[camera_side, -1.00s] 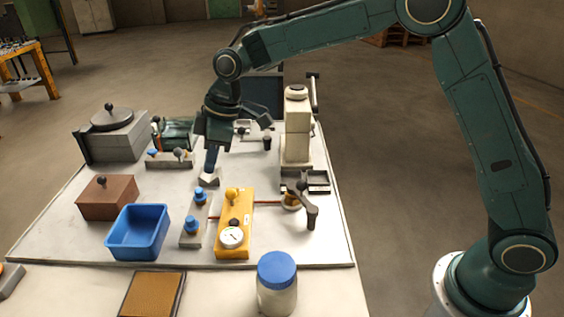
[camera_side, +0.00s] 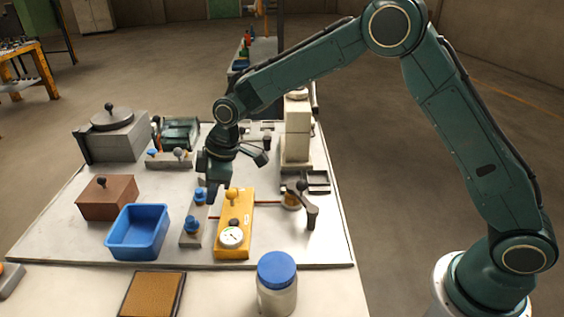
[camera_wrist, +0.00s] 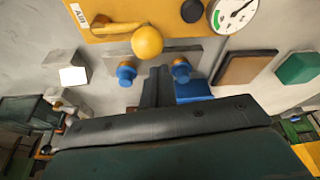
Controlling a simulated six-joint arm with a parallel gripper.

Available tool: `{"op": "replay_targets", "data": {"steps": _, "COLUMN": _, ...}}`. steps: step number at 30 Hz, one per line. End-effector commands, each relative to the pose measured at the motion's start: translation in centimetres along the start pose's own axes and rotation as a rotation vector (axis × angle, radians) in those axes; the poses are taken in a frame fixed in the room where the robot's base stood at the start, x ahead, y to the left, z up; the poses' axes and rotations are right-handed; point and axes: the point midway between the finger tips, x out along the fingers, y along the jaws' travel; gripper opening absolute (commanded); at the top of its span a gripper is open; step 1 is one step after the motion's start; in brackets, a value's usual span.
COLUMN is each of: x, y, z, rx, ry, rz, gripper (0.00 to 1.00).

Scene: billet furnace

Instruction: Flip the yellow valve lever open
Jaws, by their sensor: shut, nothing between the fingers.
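The yellow valve lever ends in a yellow ball knob (camera_side: 232,194) on top of the yellow gauge box (camera_side: 246,215). In the wrist view the ball (camera_wrist: 147,41) and its short arm (camera_wrist: 117,28) show close up, beside an AIR label. My gripper (camera_side: 212,198) points down just left of the ball in the side view, close to the blue knobs. Its fingers (camera_wrist: 157,76) are shut and empty in the wrist view, apart from the ball in the picture. I cannot tell how high the tips are above the plate.
Two blue knobs (camera_side: 192,225) stand on a grey strip left of the yellow box. A white gauge (camera_side: 231,237) and a black button are on the box. A blue bin (camera_side: 138,232), a brown box (camera_side: 107,198) and a blue-lidded jar (camera_side: 277,284) stand around. A red rod runs right to a dark-handled valve (camera_side: 308,205).

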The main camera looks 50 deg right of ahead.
Motion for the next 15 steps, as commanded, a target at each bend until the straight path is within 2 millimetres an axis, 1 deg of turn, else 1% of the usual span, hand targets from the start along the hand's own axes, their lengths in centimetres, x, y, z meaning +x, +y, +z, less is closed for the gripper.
{"op": "replay_targets", "data": {"steps": 6, "x": -0.9, "y": 0.1, "z": 1.4, "rx": 0.002, "ry": 0.001, "rz": 0.001, "gripper": 0.0}}
{"op": "replay_targets", "data": {"steps": 15, "x": -1.1, "y": 0.0, "z": 1.9, "rx": 0.0, "ry": 0.001, "rz": 0.0, "gripper": 0.0}}
